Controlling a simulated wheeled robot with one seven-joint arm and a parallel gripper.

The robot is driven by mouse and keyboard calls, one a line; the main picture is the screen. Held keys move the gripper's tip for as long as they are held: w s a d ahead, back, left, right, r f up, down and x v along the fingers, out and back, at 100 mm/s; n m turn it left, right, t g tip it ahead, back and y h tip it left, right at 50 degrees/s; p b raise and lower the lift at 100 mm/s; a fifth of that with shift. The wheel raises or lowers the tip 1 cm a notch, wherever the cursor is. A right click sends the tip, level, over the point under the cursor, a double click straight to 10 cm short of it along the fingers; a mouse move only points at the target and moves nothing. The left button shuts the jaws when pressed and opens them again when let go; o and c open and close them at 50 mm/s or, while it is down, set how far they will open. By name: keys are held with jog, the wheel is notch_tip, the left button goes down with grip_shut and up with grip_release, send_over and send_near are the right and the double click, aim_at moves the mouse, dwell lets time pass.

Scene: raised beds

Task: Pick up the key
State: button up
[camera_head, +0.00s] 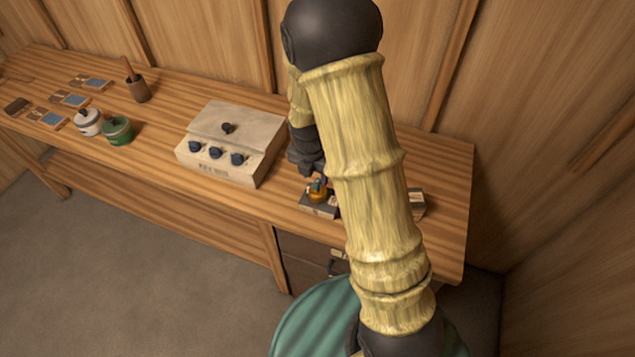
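My arm crosses the middle of the view, and my gripper (312,172) shows as a dark shape left of it, over the wooden bench. Directly below it sits a small dark block with a pale front (318,208), carrying a small orange-yellow object (318,192) with a bit of blue-green at its top. This may be the key or its holder; it is too small to tell. The fingertips are close to it, but I cannot tell whether they touch it. The fingers are too small and partly hidden to show whether they are open.
A pale box (232,143) with a dark top knob and dark front knobs stands to the left. Further left are a green pot (117,130), a white pot (88,122), a brown cup (139,90) and several small tiles. Another small block (417,203) is partly behind my arm.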

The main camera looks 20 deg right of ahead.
aim_at(317, 181)
jog(key=shift+w+d+f+p, duration=0.1)
jog(key=shift+d+f+p, duration=0.1)
jog(key=shift+f, duration=0.55)
jog(key=shift+w+d+f+p, duration=0.15)
jog(key=shift+f+p, duration=0.1)
jog(key=shift+f, duration=0.55)
jog(key=shift+w+d+f+p, duration=0.1)
jog(key=shift+f+p, duration=0.1)
jog(key=shift+f, duration=0.55)
jog(key=shift+c, duration=0.2)
grip_shut()
